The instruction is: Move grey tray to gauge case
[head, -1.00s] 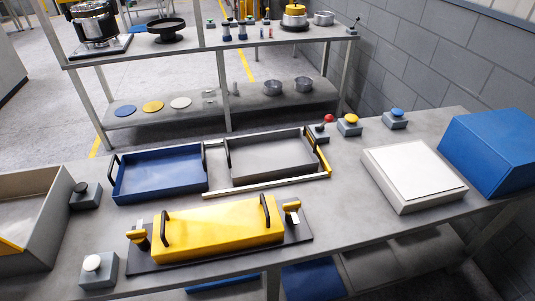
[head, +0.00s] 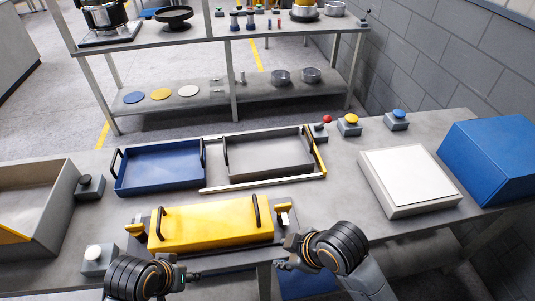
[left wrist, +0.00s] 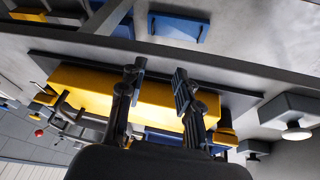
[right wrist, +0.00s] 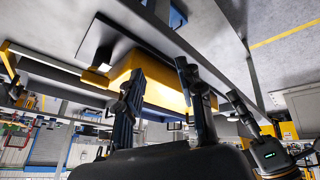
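The grey tray (head: 268,155) lies on the bench in the head view, with dark handles at its ends, right of a blue tray (head: 160,168). I cannot tell for sure which thing is the gauge case. A yellow block-like case (head: 212,225) with two black handles sits on a dark base in front of the trays. My left gripper (head: 188,277) is low at the case's front left. My right gripper (head: 283,254) is at its front right. In the left wrist view (left wrist: 157,70) and right wrist view (right wrist: 160,70) the fingers are apart and empty.
A light rail (head: 262,185) borders the grey tray. A white-topped box (head: 408,185) and a blue box (head: 495,160) stand at right. Push buttons (head: 348,125) line the back. A grey bin (head: 35,195) is at left. A shelf rack (head: 230,90) stands behind.

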